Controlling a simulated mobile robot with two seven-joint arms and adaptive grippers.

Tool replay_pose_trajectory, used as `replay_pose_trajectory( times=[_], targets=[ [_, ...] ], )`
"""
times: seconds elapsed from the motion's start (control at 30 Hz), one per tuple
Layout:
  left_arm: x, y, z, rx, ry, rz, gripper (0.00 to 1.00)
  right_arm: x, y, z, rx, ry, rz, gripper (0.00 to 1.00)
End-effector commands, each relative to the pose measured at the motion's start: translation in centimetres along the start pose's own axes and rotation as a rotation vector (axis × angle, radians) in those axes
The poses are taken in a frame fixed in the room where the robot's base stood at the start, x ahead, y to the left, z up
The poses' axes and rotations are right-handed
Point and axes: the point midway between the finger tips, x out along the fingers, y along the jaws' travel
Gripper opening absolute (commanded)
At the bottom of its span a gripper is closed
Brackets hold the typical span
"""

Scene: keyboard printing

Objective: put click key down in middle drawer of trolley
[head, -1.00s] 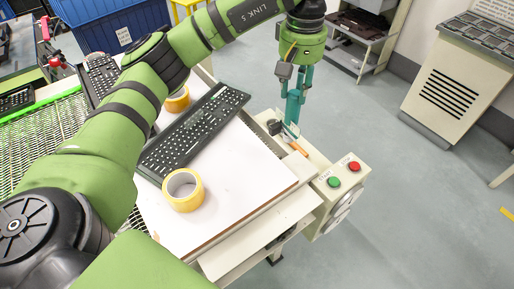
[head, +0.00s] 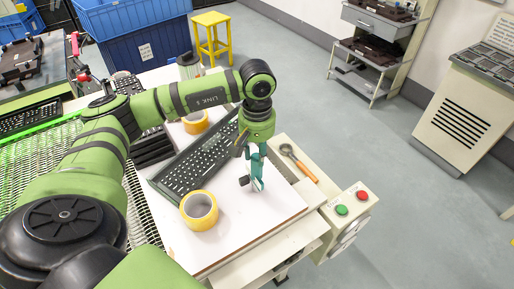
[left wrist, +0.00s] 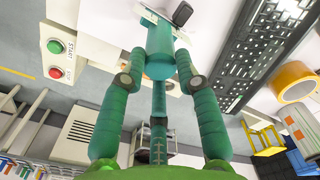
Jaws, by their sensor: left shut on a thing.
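My left gripper (head: 257,184), with teal fingers, points down above the white board beside the keyboard. In the left wrist view its fingers (left wrist: 158,62) are closed together, with a small black piece (left wrist: 182,14) at the tips, probably the click key. This black piece also shows beside the fingertips in the head view (head: 244,181). The grey trolley (head: 378,27) stands at the far upper right, with a drawer on top and shelves below holding dark brown items. My right gripper is not in view.
A black keyboard (head: 195,165) and a yellow tape roll (head: 199,211) lie on the white board (head: 225,240). An orange-handled tool (head: 304,170) lies on the cream ledge with green and red buttons. Open grey floor (head: 330,120) separates this table from the trolley.

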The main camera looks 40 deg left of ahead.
Motion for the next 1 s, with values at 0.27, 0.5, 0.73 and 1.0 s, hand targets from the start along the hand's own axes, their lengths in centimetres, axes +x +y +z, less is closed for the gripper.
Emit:
replay_pose_trajectory(
  times=[0.27,0.5,0.73,1.0],
  targets=[
    [0.2,0.1,0.0,0.000,0.002,0.002,0.00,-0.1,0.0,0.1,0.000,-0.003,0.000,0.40],
    [0.5,0.1,0.0,0.000,0.001,0.001,0.56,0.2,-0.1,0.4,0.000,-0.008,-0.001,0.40],
    [0.5,0.1,0.0,0.000,0.001,0.001,0.56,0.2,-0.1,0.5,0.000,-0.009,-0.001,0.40],
    [-1.4,0.2,-0.1,0.000,0.005,0.006,0.56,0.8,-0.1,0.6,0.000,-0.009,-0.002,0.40]
  ],
)
